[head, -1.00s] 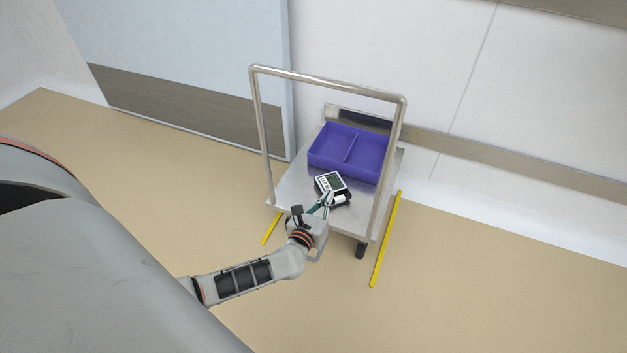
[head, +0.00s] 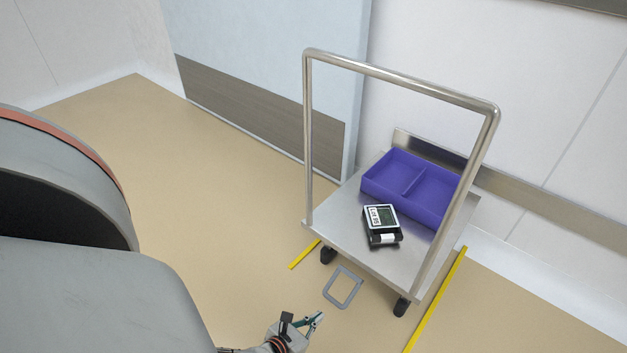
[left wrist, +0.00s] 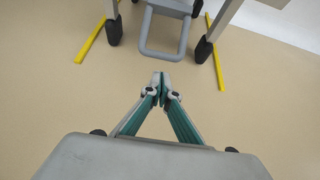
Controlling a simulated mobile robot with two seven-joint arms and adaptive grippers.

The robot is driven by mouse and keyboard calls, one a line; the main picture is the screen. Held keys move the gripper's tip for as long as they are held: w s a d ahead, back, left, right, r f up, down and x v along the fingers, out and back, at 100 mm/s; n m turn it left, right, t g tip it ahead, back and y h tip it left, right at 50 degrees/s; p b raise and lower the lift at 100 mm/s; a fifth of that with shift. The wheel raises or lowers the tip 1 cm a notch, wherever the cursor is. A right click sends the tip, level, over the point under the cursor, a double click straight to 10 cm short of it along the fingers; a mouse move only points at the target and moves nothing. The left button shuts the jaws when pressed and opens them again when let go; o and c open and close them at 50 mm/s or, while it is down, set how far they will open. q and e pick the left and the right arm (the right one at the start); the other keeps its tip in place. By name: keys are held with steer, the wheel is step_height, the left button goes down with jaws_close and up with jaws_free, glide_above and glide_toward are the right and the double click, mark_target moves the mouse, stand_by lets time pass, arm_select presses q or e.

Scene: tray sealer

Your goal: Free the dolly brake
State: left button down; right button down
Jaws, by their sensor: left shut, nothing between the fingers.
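The dolly (head: 345,235) is a steel platform cart with a tall tubular handle and dark wheels. A grey loop-shaped brake pedal (head: 343,288) sticks out below its near edge, low over the floor. It also shows in the left wrist view (left wrist: 162,53), between two of the wheels. I cannot tell its exact tilt. My left gripper (head: 319,316) is shut and empty, in front of the pedal and apart from it. In the left wrist view its green-sided fingers (left wrist: 161,78) meet just short of the loop. My right gripper is in neither view.
A purple divided tray (head: 400,200) and a small black-and-white device with a screen (head: 381,218) sit on the dolly. Yellow floor strips (head: 437,298) flank it. Walls stand behind. The tan floor on the left (head: 220,180) is clear.

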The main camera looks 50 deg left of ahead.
arm_select(q)
steer(key=shift+w+a+r+b, duration=0.2)
steer(key=shift+w+r+b, duration=0.05)
steer(key=shift+w, duration=0.5)
steer(key=shift+w+a+r+b, duration=0.15)
steer(key=shift+w+r+b, duration=0.05)
steer(key=shift+w, duration=0.6)
steer(key=shift+w+a+r+b, duration=0.2)
steer(key=shift+w+r+b, duration=0.05)
steer(key=shift+w, duration=0.5)
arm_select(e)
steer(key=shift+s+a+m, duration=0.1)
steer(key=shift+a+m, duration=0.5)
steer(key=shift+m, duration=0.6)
